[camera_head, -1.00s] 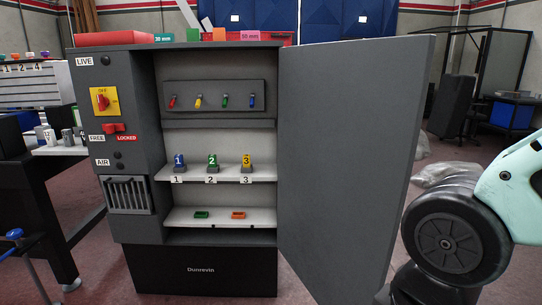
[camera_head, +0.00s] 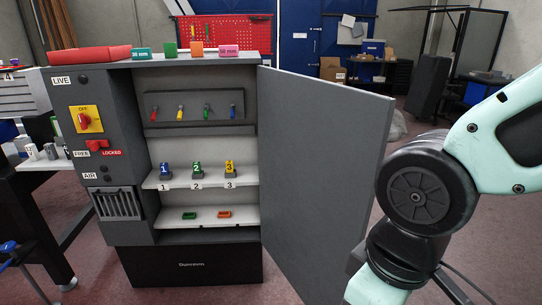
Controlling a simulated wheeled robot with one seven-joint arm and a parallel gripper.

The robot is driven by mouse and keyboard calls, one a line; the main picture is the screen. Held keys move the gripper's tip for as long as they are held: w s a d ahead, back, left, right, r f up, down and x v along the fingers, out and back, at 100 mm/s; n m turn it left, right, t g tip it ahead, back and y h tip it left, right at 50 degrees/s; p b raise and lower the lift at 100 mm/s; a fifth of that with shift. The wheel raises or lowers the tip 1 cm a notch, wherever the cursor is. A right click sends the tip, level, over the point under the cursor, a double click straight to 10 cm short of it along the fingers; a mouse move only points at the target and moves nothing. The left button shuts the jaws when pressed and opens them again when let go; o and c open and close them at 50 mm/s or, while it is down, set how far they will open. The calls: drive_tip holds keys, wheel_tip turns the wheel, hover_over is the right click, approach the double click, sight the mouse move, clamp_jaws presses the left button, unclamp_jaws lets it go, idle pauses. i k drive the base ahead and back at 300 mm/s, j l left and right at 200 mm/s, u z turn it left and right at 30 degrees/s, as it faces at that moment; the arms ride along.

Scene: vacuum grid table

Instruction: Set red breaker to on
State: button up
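The grey cabinet (camera_head: 290,53) stands open in front of me. Inside, a dark panel (camera_head: 192,129) carries a row of small coloured levers. On the cabinet's left front, a red rotary switch (camera_head: 85,122) sits on a yellow plate marked OFF. My gripper is out of view; only my arm shows at the right, apart from the cabinet.
The open cabinet door (camera_head: 325,160) stands between the interior and my arm. Numbered blocks stand on the middle shelf (camera_head: 211,184), and green and orange trays lie on the lower one. A red slider (camera_head: 97,144) sits by FREE and LOCKED labels. A table stands left.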

sight(154, 116)
drive_tip(key=i+l, duration=0.85)
drive_tip(key=l, duration=0.25)
drive_tip(key=i+l, duration=0.45)
drive_tip(key=i+l+u, duration=0.2)
drive_tip(key=l+u, duration=0.25)
drive_tip(key=i+l+u, duration=0.15)
drive_tip(key=u, duration=0.3)
drive_tip(key=l+u, duration=0.55)
drive_tip(key=u, duration=0.55)
drive_tip(key=k+j+z, duration=0.15)
drive_tip(key=j, duration=0.25)
drive_tip(key=k+j+z, duration=0.2)
drive_tip(key=j, duration=0.15)
drive_tip(key=k+j+z, duration=0.15)
drive_tip(key=j, duration=0.2)
drive_tip(key=i+j, duration=0.05)
